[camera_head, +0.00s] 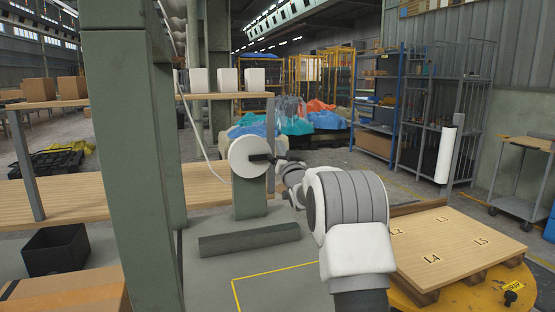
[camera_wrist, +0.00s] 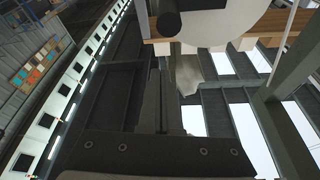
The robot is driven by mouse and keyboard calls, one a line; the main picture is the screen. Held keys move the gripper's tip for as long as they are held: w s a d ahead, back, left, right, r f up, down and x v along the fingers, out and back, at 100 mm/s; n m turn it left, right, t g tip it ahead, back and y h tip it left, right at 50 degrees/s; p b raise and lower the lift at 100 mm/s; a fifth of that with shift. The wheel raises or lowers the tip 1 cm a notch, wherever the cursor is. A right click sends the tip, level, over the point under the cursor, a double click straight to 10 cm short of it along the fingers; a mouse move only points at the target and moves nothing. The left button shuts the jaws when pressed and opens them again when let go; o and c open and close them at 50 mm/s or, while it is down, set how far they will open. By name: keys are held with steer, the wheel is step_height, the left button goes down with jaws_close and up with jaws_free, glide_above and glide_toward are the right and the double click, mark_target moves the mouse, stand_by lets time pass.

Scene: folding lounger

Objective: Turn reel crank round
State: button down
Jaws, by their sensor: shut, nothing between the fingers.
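The reel (camera_head: 243,154) is a white disc on a green post in the middle of the head view. A dark crank (camera_head: 259,158) sticks out from its face toward the right. In the wrist view the white disc (camera_wrist: 225,22) is at the top, with the crank's black round handle (camera_wrist: 168,23) in front of it. My gripper (camera_head: 277,160) is at the reel's right side, close to the crank. In the wrist view my gripper (camera_wrist: 162,68) has its dark fingers together and empty, tips just below the handle. I cannot tell whether they touch it.
A green column (camera_head: 130,150) stands left of the reel. A dark green bar (camera_head: 249,238) lies in front of the reel's post. A wooden pallet board (camera_head: 460,245) on a yellow round table is at the right. A wooden shelf (camera_head: 75,200) with white boxes above is behind.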

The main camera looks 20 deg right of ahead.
steer(key=f, duration=0.1)
steer(key=f+b, duration=0.1)
steer(key=w+f, duration=0.1)
steer(key=shift+a+f, duration=0.3)
steer(key=shift+a, duration=0.05)
